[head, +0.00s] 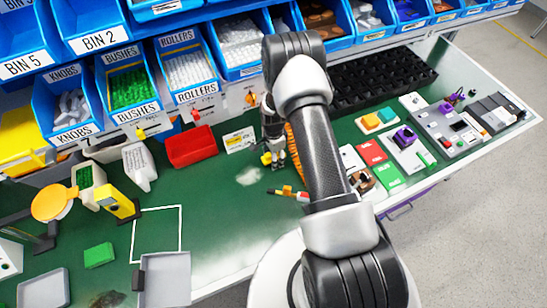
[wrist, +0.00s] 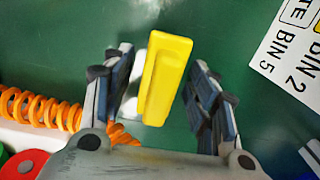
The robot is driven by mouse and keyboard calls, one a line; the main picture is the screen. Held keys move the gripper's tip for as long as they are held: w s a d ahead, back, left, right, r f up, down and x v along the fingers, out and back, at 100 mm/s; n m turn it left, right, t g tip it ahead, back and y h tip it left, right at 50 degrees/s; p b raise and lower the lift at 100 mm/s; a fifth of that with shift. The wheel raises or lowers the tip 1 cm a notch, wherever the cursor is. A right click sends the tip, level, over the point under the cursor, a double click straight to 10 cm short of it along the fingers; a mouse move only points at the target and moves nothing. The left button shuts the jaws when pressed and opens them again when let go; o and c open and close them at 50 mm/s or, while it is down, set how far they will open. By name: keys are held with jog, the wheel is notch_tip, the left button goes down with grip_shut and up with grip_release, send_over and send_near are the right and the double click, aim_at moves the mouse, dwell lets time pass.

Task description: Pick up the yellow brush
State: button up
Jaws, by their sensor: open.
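My gripper (wrist: 155,88) is open, with one finger on each side of the brush. Gaps show between the brush and both fingers, so it is not gripped. In the head view my gripper (head: 273,158) points down at the middle of the bench, below the bins. A small yellow patch (head: 266,158) at its tip seems to be the brush, mostly hidden by the gripper.
An orange coiled hose (wrist: 40,107) lies left of my gripper in the wrist view. A label sheet (wrist: 293,50) lies to the right. In the head view a red bin (head: 191,147) stands to the left, and a screwdriver-like tool (head: 288,193) lies in front.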

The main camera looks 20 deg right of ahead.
jog(key=shift+c, duration=0.3)
jog(key=c, duration=1.1)
jog(key=shift+r, duration=0.2)
jog(key=shift+w+r, duration=0.1)
jog(key=shift+r, duration=0.2)
jog(key=r, duration=0.3)
jog(key=shift+a+p, duration=0.3)
jog(key=shift+p, duration=0.1)
jog(key=a, duration=1.7)
jog(key=shift+a+f, duration=0.2)
